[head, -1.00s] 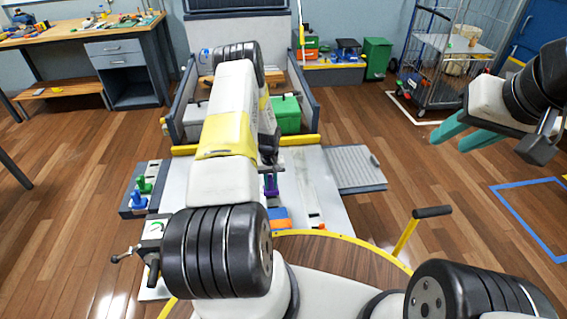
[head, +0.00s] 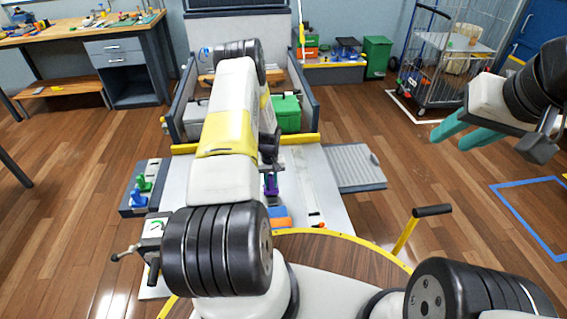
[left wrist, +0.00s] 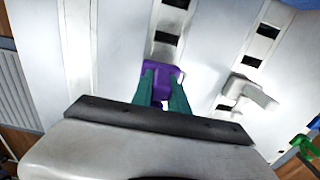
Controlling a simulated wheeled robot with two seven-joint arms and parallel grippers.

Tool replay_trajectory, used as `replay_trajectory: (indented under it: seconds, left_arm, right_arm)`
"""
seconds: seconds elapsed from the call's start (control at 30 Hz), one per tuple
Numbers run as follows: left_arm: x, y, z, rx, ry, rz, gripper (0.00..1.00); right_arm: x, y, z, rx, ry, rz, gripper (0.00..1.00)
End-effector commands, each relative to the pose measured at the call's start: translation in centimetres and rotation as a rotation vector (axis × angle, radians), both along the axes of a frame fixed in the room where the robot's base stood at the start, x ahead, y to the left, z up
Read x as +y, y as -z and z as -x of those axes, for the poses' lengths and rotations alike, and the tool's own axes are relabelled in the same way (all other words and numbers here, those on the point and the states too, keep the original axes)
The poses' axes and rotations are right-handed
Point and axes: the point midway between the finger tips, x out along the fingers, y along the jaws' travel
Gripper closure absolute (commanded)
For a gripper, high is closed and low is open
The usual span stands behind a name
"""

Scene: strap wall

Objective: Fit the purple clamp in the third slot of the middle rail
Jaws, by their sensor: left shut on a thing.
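The purple clamp (left wrist: 157,74) is between the two teal fingers of my left gripper (left wrist: 162,84) in the left wrist view, and the gripper is shut on it. In the head view the purple clamp (head: 271,186) shows just right of my left arm, low over the pale board. The middle rail (left wrist: 171,18) runs up the left wrist view with dark slots; the clamp is over its line. Whether the clamp touches the rail or sits in a slot cannot be told. My right gripper (head: 463,133) is raised at the right, its teal fingers apart and empty.
A second rail (left wrist: 259,46) with dark slots lies to the right in the left wrist view, with a grey clamp (left wrist: 248,91) on it. Green and blue pieces stand on a dark tray (head: 133,207). A green box (head: 288,112) stands behind the board.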

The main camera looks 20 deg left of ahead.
Motion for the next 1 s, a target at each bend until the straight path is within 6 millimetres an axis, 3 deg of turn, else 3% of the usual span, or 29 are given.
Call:
replay_trajectory:
  seconds: [1.0]
  left_arm:
    - [0.0,1.6,-0.1,-0.001,0.000,0.000,1.00]
  right_arm:
    - [0.0,0.0,0.0,0.000,0.000,0.000,0.64]
